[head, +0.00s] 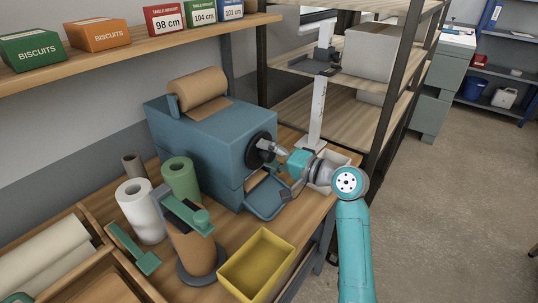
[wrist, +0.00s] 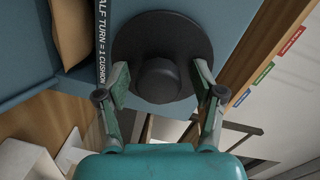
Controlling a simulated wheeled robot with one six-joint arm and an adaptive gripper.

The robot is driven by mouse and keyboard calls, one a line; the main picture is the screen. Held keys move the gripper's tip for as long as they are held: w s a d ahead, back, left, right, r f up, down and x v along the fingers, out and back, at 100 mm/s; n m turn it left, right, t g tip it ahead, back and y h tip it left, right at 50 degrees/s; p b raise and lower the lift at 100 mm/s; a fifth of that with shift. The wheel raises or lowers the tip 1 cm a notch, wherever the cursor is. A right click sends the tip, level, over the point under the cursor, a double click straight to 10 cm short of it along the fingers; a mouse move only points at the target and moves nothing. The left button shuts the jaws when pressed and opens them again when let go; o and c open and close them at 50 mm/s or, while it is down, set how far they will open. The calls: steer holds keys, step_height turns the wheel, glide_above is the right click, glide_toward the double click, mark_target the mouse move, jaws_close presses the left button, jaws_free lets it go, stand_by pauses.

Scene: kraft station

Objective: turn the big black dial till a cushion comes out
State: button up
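The big black dial (head: 262,149) is on the front of a blue machine (head: 205,135). In the wrist view the dial (wrist: 160,28) is a round disc with a raised central hub (wrist: 160,80). My gripper (head: 279,151) is at the dial. In the wrist view my gripper (wrist: 162,74) is open, with one finger on each side of the hub and a gap to it on both sides. Whether the fingertips touch the disc is unclear. Brown paper (head: 256,180) shows at the opening above the blue tray (head: 267,203); the wrist view shows brown paper (wrist: 72,30) too.
A brown paper roll (head: 198,88) lies on the machine. A yellow bin (head: 257,263), a tape dispenser (head: 191,240), a white roll (head: 139,208) and a green roll (head: 181,180) stand on the wooden bench. A shelf post (head: 395,90) rises behind my arm. Open floor lies right.

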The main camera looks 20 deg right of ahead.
steer(key=v, duration=1.2)
stand_by(0.3)
steer(key=w+a+n, duration=0.2)
steer(key=w+n, duration=0.1)
steer(key=n, duration=0.1)
steer(key=w+a+f+n, duration=0.1)
steer(key=w+a+n, duration=0.1)
steer(key=n, duration=0.3)
steer(key=w+a+n+t, duration=0.1)
steer(key=w+a+n, duration=0.2)
steer(key=w+n, duration=0.1)
steer(key=shift+w+a+f+n, duration=0.15)
steer(key=shift+w+n, duration=0.1)
steer(key=shift+n, duration=0.45)
steer(key=c, duration=1.1)
